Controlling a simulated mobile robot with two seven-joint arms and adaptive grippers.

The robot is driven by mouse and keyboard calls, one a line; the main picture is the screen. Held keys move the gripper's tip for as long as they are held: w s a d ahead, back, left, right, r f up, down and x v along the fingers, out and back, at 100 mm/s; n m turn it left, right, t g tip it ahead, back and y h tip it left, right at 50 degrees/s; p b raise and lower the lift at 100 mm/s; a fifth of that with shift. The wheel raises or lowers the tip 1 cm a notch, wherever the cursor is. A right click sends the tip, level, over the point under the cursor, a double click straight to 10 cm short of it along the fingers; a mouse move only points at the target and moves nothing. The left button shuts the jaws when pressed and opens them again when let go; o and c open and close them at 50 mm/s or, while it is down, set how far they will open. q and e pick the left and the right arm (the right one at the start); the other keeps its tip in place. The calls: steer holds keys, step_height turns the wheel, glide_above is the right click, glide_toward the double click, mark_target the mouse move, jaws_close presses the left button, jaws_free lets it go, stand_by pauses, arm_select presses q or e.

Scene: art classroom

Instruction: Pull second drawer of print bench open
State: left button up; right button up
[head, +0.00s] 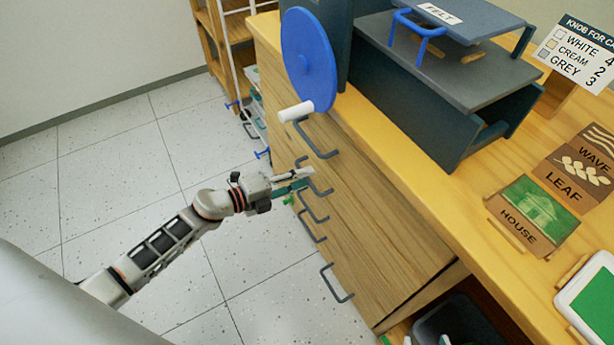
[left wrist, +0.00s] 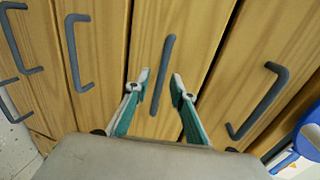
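The print bench (head: 385,215) has a wooden front with a column of drawers, each with a grey bar handle. The drawer fronts look flush and shut. My left gripper (head: 308,180) is at the front, by the second handle from the top (head: 323,190). In the left wrist view the fingers of my left gripper (left wrist: 160,78) are open, one on each side of the second drawer's handle (left wrist: 162,75). I cannot tell whether either finger touches it. The top drawer's handle (left wrist: 258,100) is to the right in that view. My right gripper is not in view.
A blue wheel with a white knob (head: 296,112) overhangs the top drawer. Lower handles (head: 337,285) stick out below my gripper. A dark press (head: 430,100) and printing blocks (head: 535,215) stand on the bench top. The tiled floor (head: 120,150) to the left is clear.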

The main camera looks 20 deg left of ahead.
arm_select(q)
steer(key=shift+w+d+f, duration=0.15)
steer(key=shift+w+d, duration=0.25)
steer(key=shift+w, duration=0.1)
arm_select(e)
steer(key=shift+a+r, duration=0.1)
steer(key=shift+a, duration=0.05)
steer(key=shift+w, duration=0.1)
arm_select(q)
jaws_close()
steer(key=shift+s, duration=0.1)
